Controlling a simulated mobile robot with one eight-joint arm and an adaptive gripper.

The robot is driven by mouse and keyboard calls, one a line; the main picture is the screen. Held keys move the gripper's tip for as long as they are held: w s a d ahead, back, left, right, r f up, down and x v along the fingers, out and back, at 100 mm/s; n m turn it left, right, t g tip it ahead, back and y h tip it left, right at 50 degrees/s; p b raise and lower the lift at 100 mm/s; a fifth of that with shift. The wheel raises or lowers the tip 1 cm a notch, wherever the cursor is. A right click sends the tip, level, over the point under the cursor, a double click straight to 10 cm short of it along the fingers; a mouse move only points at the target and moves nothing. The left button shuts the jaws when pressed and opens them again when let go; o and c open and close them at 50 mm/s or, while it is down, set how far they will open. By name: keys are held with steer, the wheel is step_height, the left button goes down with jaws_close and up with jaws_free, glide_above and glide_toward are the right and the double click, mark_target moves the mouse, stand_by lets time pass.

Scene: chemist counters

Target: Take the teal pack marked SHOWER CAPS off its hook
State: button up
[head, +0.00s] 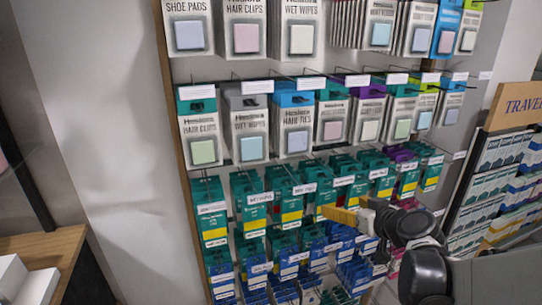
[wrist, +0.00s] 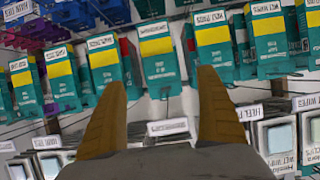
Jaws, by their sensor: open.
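Several teal packs with yellow bands hang in rows on the pegboard. Their labels are too small or blurred for me to tell surely which one reads SHOWER CAPS. In the wrist view, one teal pack (wrist: 160,68) shows beyond the gap between my fingertips, with its yellow band at the top of the picture. My gripper (wrist: 165,75) is open, with its two yellow-brown fingers apart and nothing between them. In the head view, my gripper (head: 342,213) is at the lower middle, in front of the teal rows; it and my arm hide some packs behind.
Neighbouring teal packs (wrist: 108,65) hang close on both sides, with thin hooks and white label tags around them. Grey packs with pale squares (head: 250,135) hang above, and blue packs (head: 285,270) below. A TRAVEL stand (head: 490,170) is at the right.

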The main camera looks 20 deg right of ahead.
mark_target(328, 196)
steer(key=x, duration=0.7)
steer(key=r+p+x, duration=0.1)
steer(key=x, duration=0.2)
steer(key=shift+w+f, duration=0.2)
steer(key=shift+w, duration=0.3)
steer(key=c, duration=1.3)
